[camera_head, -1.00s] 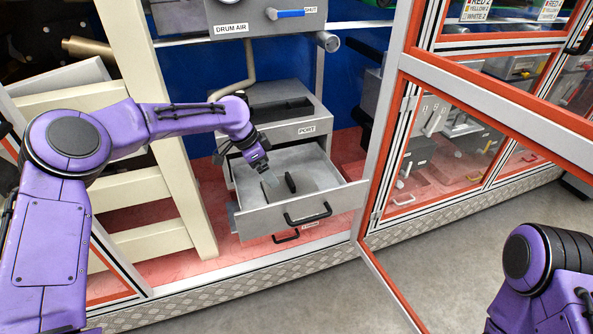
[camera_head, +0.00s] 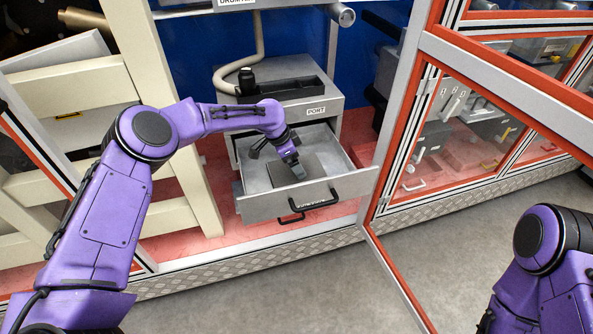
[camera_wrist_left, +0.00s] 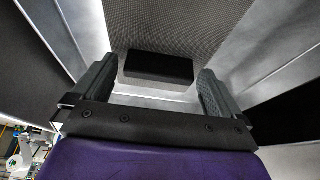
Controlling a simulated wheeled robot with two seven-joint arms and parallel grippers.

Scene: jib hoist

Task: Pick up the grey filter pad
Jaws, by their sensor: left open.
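The open drawer (camera_head: 258,211) holds a flat grey pad with a mesh-like surface, which I take as the grey filter pad (camera_head: 313,164); it also shows in the left wrist view (camera_wrist_left: 180,28). A black block (camera_wrist_left: 158,67) stands out against the pad, like a grip. My left gripper (camera_head: 295,170) reaches down into the drawer over the pad and hides part of it. In the left wrist view its open fingers (camera_wrist_left: 157,76) are on either side of the black block, with gaps showing. Whether they are level with it, I cannot tell. My right gripper is out of view.
The drawer's front with its black handle (camera_head: 322,199) and its side walls surround my left gripper. The cabinet labelled PORT (camera_head: 316,111) stands just behind, with a black tray on top. A cream frame (camera_head: 150,90) is left; an orange-edged door frame (camera_head: 377,150) is right.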

